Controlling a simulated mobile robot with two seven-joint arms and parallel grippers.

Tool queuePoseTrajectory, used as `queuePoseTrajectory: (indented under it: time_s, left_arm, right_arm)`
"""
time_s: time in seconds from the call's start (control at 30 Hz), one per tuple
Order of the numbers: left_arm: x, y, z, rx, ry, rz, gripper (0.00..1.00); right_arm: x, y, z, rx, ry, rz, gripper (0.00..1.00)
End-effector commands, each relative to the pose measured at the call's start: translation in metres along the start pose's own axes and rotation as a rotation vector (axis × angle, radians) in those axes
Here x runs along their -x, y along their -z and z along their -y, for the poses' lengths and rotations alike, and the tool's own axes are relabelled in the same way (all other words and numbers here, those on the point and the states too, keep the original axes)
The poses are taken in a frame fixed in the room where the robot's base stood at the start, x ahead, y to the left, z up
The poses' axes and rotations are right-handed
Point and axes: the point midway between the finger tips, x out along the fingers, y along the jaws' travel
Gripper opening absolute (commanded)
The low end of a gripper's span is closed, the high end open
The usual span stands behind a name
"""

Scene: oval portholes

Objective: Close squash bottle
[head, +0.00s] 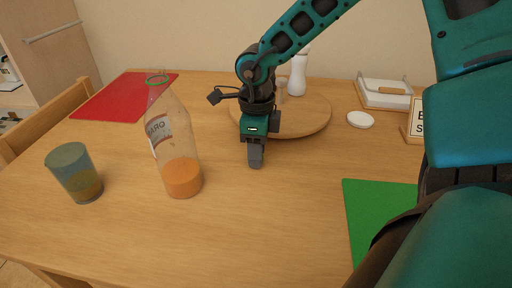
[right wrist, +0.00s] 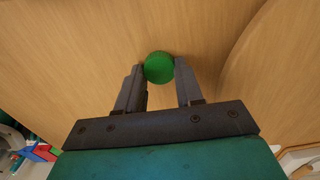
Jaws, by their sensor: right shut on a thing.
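The squash bottle (head: 168,140) stands upright on the left half of the table in the head view. It is clear, with a label and orange squash in the bottom. Its neck has a green ring, and no cap shows on top. My right gripper (head: 256,160) points down, right of the bottle and apart from it. In the right wrist view its fingers (right wrist: 160,78) are shut on a round green cap (right wrist: 159,67). The cap is hidden in the head view, and I cannot tell whether it touches the table. My left gripper is not in view.
A glass (head: 75,174) with some drink stands left of the bottle. A round wooden board (head: 310,122) with a white shaker (head: 298,75) lies behind my right gripper. A red mat (head: 125,97), a green mat (head: 380,210) and a white lid (head: 360,119) lie around. The table between bottle and gripper is clear.

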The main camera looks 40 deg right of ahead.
Motion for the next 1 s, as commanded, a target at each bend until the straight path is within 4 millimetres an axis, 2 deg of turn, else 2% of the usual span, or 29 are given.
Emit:
queuePoseTrajectory:
  time_s: [0.17,0.33,0.7,0.9,1.0]
  left_arm:
    - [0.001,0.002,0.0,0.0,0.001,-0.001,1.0]
    - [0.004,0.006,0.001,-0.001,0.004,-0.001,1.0]
    - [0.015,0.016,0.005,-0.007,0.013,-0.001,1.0]
    - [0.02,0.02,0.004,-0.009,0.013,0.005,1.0]
    - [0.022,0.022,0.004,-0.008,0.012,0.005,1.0]
  right_arm:
    - [0.009,0.0,0.0,0.0,0.001,0.001,0.09]
    - [0.034,-0.001,0.0,-0.001,0.002,0.005,0.09]
    - [0.132,-0.001,0.001,-0.001,0.004,0.006,0.09]
    - [0.172,-0.001,0.001,-0.001,0.002,0.004,0.09]
    - [0.186,-0.001,0.001,-0.001,0.002,0.002,0.09]
